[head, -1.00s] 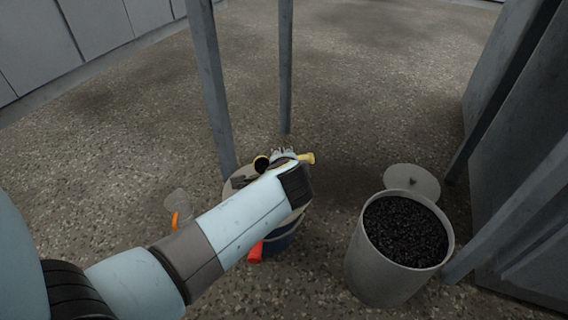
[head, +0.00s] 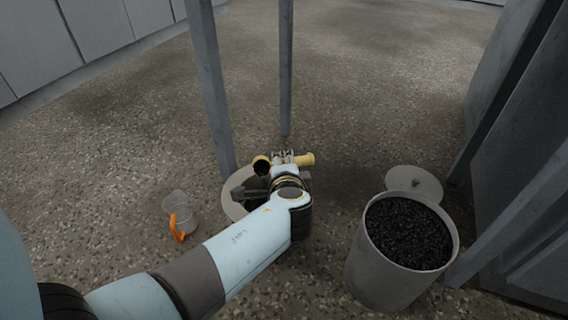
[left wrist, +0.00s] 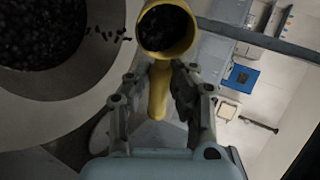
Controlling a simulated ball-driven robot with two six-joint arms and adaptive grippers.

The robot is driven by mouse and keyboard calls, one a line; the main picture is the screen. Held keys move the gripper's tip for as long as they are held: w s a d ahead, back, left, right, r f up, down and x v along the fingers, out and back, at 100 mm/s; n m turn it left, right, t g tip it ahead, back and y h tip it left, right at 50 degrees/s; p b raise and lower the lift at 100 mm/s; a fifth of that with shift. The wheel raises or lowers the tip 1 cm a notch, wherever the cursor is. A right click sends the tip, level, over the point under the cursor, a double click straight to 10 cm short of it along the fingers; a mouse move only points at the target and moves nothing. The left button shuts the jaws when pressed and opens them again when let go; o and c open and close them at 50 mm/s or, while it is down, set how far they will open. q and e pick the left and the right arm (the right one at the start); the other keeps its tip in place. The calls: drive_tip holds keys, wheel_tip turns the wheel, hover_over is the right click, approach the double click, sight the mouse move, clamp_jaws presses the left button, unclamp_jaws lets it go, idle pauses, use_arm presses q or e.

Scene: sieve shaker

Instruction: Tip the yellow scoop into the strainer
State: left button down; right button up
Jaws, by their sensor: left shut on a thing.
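My left gripper (head: 284,160) is shut on the handle of the yellow scoop (head: 262,164), above a round, light-rimmed vessel (head: 233,209) that looks like the strainer. My arm hides much of this vessel. In the left wrist view the gripper (left wrist: 160,85) has the handle between its fingers, and the scoop's cup (left wrist: 165,48) faces the camera with dark grains in it. A pale round vessel (left wrist: 62,84) holding dark grains shows beside the cup. Several loose grains show between them; I cannot tell whether they are falling. My right gripper is not in view.
A grey bin (head: 372,262) full of black grains stands at the right, with a round pale lid (head: 413,181) behind it. A clear jug with an orange handle (head: 176,222) stands on the floor at the left. Grey posts (head: 207,85) rise behind the vessel.

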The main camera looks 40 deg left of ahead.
use_arm(q)
drive_tip(key=shift+s+d+f+m+t+y, duration=0.1)
drive_tip(key=shift+d+m+t+y, duration=0.05)
drive_tip(key=shift+t+y, duration=0.6)
drive_tip(key=shift+s+d+f+m+t+y, duration=0.1)
drive_tip(key=shift+f+t+y, duration=0.05)
drive_tip(key=shift+t+y, duration=0.55)
drive_tip(key=shift+s+d+f+m+t+y, duration=0.1)
drive_tip(key=shift+d+m+t+y, duration=0.05)
drive_tip(key=shift+t+y, duration=0.6)
drive_tip(key=shift+d+t+y, duration=0.1)
drive_tip(key=shift+t+y, duration=0.2)
drive_tip(key=shift+t, duration=0.4)
drive_tip(key=shift+s, duration=0.1)
